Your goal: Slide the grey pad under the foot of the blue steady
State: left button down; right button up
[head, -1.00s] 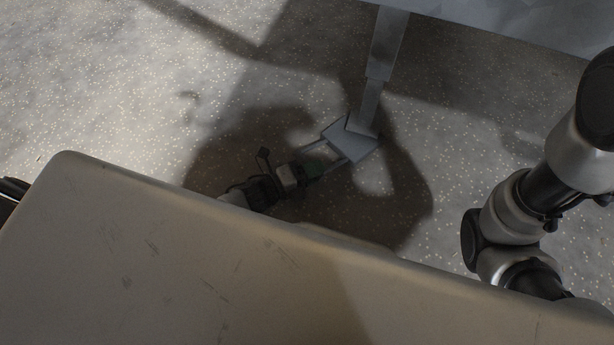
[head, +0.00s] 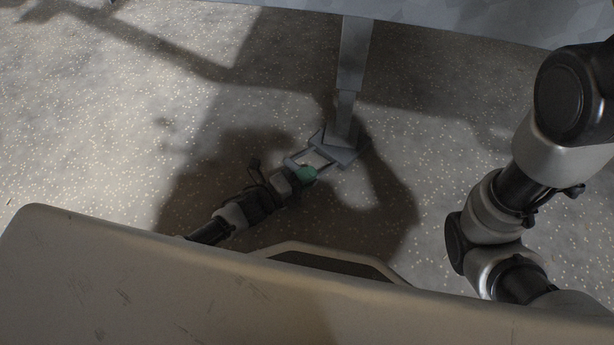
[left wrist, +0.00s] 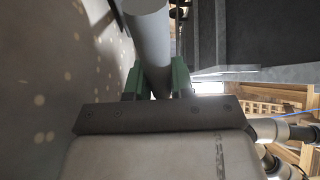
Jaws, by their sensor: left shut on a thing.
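The steady (head: 352,55) is a blue-grey leg coming down from the trailer's underside to the floor. At its lower end, flat grey plates overlap: the foot and the grey pad (head: 347,158). The pad lies low at the foot, and its far part is hidden by the leg. How far it is under the foot I cannot tell. A pale loop handle joins the pad's near left side. My left gripper (head: 305,173), with green fingertips, is shut on this handle. The left wrist view shows the fingers (left wrist: 156,82) around a round grey bar. My right gripper is out of view.
The trailer's underside (head: 470,22) spans the top. My right arm stands at the right. Speckled floor (head: 110,130) is clear to the left of the steady, with dark shadows around the foot. My own base fills the bottom.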

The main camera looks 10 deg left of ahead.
pick_arm(q)
jog(key=shift+r, duration=0.1)
jog(key=c, duration=0.9)
grip_release()
